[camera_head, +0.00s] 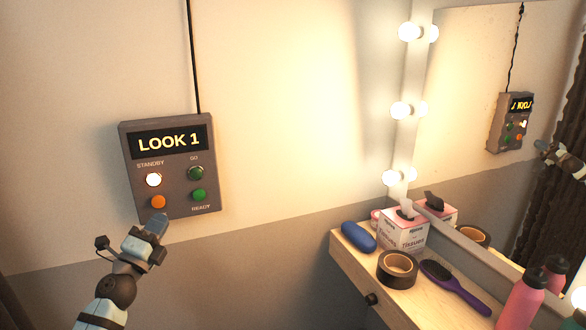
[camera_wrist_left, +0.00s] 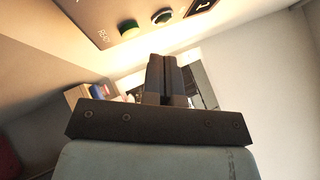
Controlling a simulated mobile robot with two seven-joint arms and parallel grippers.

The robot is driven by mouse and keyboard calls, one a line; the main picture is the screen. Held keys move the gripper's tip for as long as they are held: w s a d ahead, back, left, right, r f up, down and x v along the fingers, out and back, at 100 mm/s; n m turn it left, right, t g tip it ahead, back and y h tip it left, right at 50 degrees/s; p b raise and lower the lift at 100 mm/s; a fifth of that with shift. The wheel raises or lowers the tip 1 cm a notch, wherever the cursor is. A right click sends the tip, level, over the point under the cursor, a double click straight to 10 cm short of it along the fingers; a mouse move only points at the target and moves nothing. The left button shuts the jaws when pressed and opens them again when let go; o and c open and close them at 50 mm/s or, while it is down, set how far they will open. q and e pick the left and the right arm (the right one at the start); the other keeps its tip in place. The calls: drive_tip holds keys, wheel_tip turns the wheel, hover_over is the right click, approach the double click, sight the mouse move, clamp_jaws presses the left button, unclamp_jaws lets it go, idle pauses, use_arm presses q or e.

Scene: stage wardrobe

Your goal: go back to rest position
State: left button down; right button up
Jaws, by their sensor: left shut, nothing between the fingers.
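My left gripper (camera_head: 158,224) is shut and empty. It points up just below the grey control box (camera_head: 170,166) on the wall, near its lower edge; whether it touches the box cannot be told. The box has a display reading "LOOK 1", a lit white button (camera_head: 153,180) under STANDBY, an orange button (camera_head: 158,202) and two green buttons. In the left wrist view my shut fingers (camera_wrist_left: 167,75) show in the middle, with the box (camera_wrist_left: 108,14) and its green buttons above. My right gripper is not in view.
A wooden shelf (camera_head: 350,250) at the right holds a tissue box (camera_head: 404,232), a blue case (camera_head: 358,236), a tape roll (camera_head: 397,268), a purple brush (camera_head: 455,286) and a pink bottle (camera_head: 522,302). A mirror (camera_head: 470,80) with bulbs stands behind. Wall between box and shelf is clear.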

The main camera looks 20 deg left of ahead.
use_arm(q)
drive_tip(key=s+d+f+n+g+p, duration=0.1)
drive_tip(key=s+d+f+n+g, duration=0.2)
drive_tip(key=s+d+f+n, duration=0.45)
drive_tip(key=s+d+f+n+g+p, duration=0.2)
drive_tip(key=d+f, duration=0.3)
drive_tip(key=f, duration=0.5)
drive_tip(key=s+d+f+n+g+p, duration=0.1)
drive_tip(key=s+d+f+n+g, duration=0.2)
drive_tip(key=s+d+f+n, duration=0.35)
drive_tip(key=s+d+f+n+g+h, duration=0.2)
drive_tip(key=s+d+f+g+h, duration=0.1)
drive_tip(key=s+d+f, duration=0.4)
drive_tip(key=shift+s+d+f+n+g+p, duration=0.4)
drive_tip(key=shift+s+d, duration=0.4)
drive_tip(key=shift+d, duration=0.45)
drive_tip(key=shift+d, duration=0.1)
